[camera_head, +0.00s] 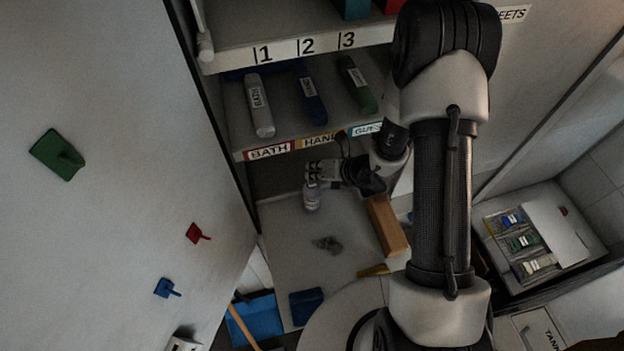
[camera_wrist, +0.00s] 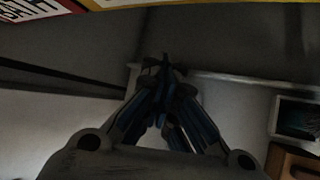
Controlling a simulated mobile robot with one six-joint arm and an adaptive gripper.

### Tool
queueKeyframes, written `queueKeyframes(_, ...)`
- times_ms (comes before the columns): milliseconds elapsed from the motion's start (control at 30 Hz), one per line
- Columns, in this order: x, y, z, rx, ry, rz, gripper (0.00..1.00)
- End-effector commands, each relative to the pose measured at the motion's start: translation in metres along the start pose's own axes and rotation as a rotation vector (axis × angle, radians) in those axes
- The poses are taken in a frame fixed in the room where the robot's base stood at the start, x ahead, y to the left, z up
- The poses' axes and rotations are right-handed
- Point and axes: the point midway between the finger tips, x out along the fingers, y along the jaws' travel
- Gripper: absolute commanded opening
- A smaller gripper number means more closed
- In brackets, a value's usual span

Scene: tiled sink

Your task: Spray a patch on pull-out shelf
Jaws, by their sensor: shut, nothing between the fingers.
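The pull-out shelf (camera_head: 290,265) is a pale board low in the unit, below the labelled shelves. A mottled grey patch (camera_head: 327,244) lies on it near the middle. A small pale grey, bottle-like thing (camera_head: 312,198) is at its back left; I cannot tell for sure whether it is a spray bottle. My gripper (camera_head: 312,171) reaches left under the labelled shelf, just above that thing in the picture. Whether they touch is unclear. In the wrist view my gripper's fingers (camera_wrist: 165,65) meet at the tips, with nothing seen between them.
A wooden block (camera_head: 387,227) stands at the shelf's right. White, blue and green bottles (camera_head: 260,105) lie on the shelf above, whose labelled edge (camera_head: 268,152) overhangs my gripper. A door panel (camera_head: 110,180) stands left. A blue bin (camera_head: 258,318) is below.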

Motion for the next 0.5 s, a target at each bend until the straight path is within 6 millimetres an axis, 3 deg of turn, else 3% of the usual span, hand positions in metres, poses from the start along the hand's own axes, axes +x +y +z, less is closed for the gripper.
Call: queueKeyframes(500,-0.028,0.02,0.021,-0.001,-0.002,0.001,0.0)
